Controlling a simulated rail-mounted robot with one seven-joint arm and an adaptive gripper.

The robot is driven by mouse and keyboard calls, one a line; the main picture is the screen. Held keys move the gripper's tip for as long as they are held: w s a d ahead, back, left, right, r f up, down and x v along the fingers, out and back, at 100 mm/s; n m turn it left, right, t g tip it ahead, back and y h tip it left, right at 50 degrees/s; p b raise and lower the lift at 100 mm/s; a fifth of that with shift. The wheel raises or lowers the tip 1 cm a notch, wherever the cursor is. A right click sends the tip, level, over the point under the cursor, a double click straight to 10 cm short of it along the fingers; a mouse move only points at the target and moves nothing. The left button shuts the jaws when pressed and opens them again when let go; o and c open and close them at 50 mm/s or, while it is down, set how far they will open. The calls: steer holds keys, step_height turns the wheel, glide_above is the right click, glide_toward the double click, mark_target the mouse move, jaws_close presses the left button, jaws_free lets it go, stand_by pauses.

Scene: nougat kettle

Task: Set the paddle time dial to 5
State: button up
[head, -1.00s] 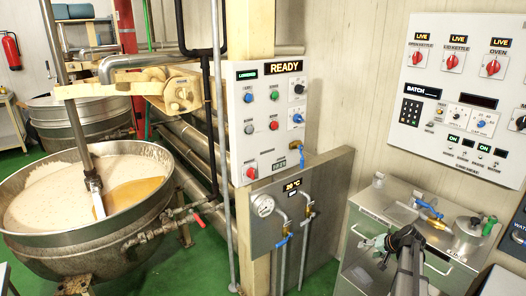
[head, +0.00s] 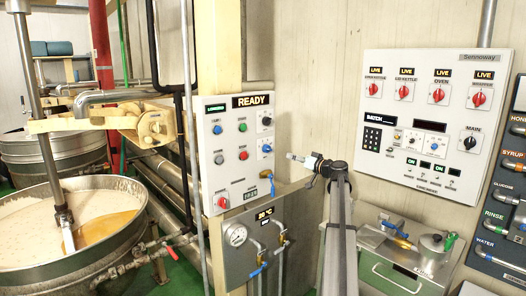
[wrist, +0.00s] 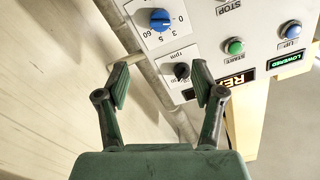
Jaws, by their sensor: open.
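The control panel (head: 232,150) with the lit READY sign carries a black dial (head: 266,121) above a blue dial (head: 266,149) on its right side. In the wrist view the panel appears inverted. There the blue dial (wrist: 160,20) has printed numbers around it, and the black dial (wrist: 181,71) has an rpm mark. Which dial is the paddle time dial is not readable, nor is its setting. My gripper (head: 291,157) is right of the panel, pointing left, apart from it. In the wrist view my gripper (wrist: 160,85) is open and empty, the black dial showing between its fingers.
A steel plate with a gauge (head: 235,235) and valves lies below the panel. The kettle (head: 80,235) stands at left. Another switch panel (head: 421,125) hangs on the right wall, above a steel cabinet (head: 400,265). The wall between the panels is bare.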

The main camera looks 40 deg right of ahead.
mark_target(270, 149)
steer(key=w+p, duration=0.1)
steer(key=w, duration=0.4)
steer(key=w+a+p, duration=0.1)
steer(key=w+p, duration=0.1)
steer(key=w, duration=0.3)
steer(key=w+p, duration=0.2)
steer(key=w, duration=0.3)
steer(key=shift+w+a+r, duration=0.1)
steer(key=shift+w+a, duration=0.2)
steer(key=shift+w, duration=0.05)
steer(key=shift+w+a, duration=0.15)
steer(key=shift+w, duration=0.45)
steer(key=c, duration=1.1)
